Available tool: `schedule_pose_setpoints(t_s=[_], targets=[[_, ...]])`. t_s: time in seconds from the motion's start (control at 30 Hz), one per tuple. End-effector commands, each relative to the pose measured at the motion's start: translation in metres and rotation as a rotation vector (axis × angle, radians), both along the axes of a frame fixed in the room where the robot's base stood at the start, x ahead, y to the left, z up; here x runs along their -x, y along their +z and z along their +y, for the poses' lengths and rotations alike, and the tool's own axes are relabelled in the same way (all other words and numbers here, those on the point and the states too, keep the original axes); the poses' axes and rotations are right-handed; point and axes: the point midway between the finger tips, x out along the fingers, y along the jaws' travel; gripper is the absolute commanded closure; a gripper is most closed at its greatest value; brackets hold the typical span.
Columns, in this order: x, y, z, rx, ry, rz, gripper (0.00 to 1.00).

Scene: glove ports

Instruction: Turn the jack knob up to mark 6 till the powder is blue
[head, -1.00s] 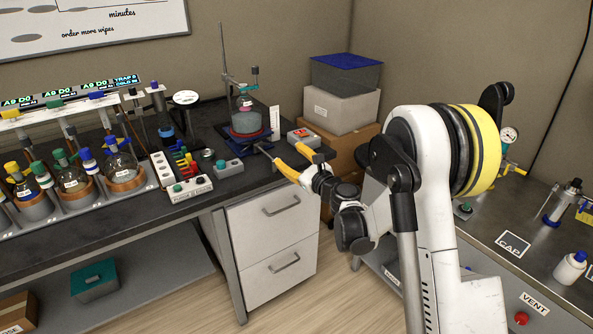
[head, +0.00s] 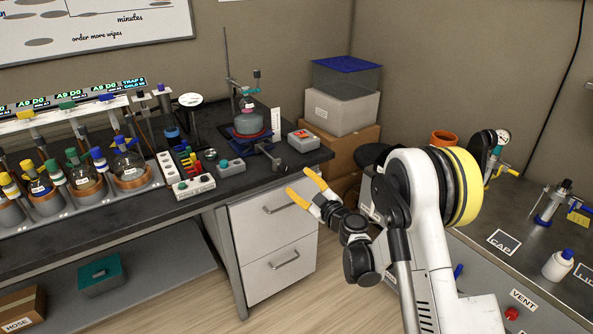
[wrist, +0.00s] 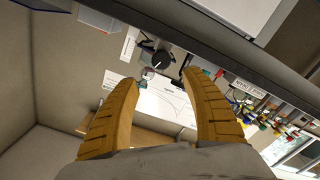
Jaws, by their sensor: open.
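A lab jack (head: 250,143) stands on the dark bench, with a round-bottomed flask (head: 248,122) in a reddish ring above it. The flask's contents look grey; the powder's colour is too small to tell. The jack's knob (head: 277,163) sticks out toward the bench's front edge. A white upright card (head: 276,121), perhaps the scale, stands beside the jack; its marks are unreadable. My gripper (head: 299,182) has yellow fingers spread apart, empty, in front of the drawers and right of and below the knob, not touching it. In the wrist view my gripper (wrist: 165,77) is also open and empty.
A small box with a red display (head: 303,140) sits right of the jack, and a grey box with a green button (head: 231,167) sits left. Several flasks stand in a rack at left. Drawers (head: 275,225) are below the bench. A clear-sided box with a blue lid (head: 347,75) stands behind.

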Motion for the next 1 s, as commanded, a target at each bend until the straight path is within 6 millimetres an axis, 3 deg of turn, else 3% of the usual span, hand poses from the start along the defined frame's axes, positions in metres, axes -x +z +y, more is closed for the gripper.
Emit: schedule_pose_setpoints(t_s=[0.13, 0.37, 0.8, 1.0], targets=[[0.002, -0.005, 0.010, 0.226, 0.013, -0.148, 0.44], [-0.004, -0.009, 0.019, 0.326, 0.021, -0.216, 0.44], [-0.071, -0.010, 0.063, 0.324, 0.019, -0.214, 0.44], [-0.085, -0.008, 0.072, 0.323, 0.019, -0.214, 0.44]])
